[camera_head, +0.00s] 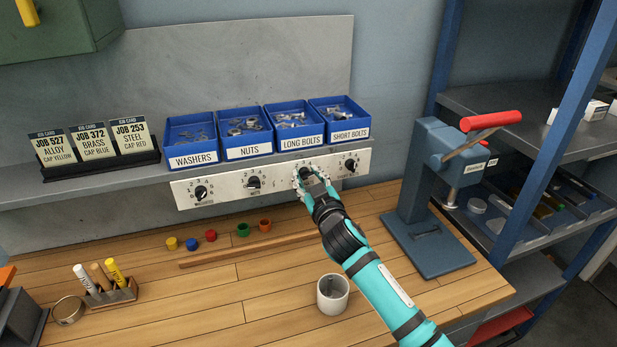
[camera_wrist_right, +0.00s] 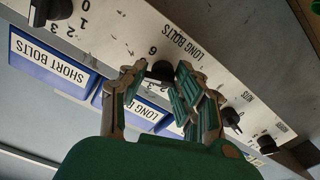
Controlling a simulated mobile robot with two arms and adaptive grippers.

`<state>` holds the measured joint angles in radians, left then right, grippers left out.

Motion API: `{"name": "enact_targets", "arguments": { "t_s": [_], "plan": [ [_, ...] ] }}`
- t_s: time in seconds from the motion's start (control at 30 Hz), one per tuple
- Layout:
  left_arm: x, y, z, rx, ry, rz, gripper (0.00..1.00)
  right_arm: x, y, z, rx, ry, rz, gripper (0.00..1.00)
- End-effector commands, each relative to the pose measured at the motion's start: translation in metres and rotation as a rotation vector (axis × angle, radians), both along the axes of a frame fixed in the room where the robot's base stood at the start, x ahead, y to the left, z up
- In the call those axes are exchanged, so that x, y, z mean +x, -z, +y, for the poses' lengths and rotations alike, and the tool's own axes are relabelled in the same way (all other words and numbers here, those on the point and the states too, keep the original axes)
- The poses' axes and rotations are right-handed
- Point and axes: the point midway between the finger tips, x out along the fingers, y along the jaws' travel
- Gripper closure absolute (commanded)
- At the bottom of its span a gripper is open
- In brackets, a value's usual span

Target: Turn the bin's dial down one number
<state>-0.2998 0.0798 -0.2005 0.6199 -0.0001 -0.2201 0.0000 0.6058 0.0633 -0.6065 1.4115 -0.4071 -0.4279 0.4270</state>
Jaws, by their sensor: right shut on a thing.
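A white dial panel (camera_head: 228,188) runs under the four blue bins, with one black dial below each bin. My right gripper (camera_head: 308,175) is at the dial under the LONG BOLTS bin (camera_head: 296,118). In the right wrist view, its fingers are shut around that black dial (camera_wrist_right: 160,71), one on each side. A 6 is printed beside this dial; its pointer and most of its other numbers are hidden by the fingers. The washers dial (camera_head: 201,193), nuts dial (camera_head: 253,182) and short bolts dial (camera_head: 350,165) are untouched. My left gripper is out of view.
Below the panel, several coloured caps (camera_head: 211,236) and a wooden strip (camera_head: 240,251) lie on the bench. A white cup (camera_head: 333,293) stands beside my right arm. A blue press with a red handle (camera_head: 490,121) stands to the right.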

Motion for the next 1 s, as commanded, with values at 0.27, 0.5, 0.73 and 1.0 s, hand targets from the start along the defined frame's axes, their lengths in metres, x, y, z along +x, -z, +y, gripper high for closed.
{"name": "enact_targets", "arguments": {
  "t_s": [0.27, 0.5, 0.73, 1.0],
  "plan": [
    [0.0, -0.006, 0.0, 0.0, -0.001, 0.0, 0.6, 0.0, -0.001, 0.0, -0.211, 0.0, -0.068, 1.0],
    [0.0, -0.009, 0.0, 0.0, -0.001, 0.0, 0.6, 0.0, -0.001, 0.001, -0.372, -0.001, -0.12, 1.0],
    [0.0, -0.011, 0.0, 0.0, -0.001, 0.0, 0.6, 0.0, -0.001, 0.001, -0.474, 0.0, -0.152, 1.0],
    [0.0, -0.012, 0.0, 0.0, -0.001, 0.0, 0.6, 0.0, 0.0, 0.001, -0.518, 0.001, -0.166, 1.0]
  ]
}}
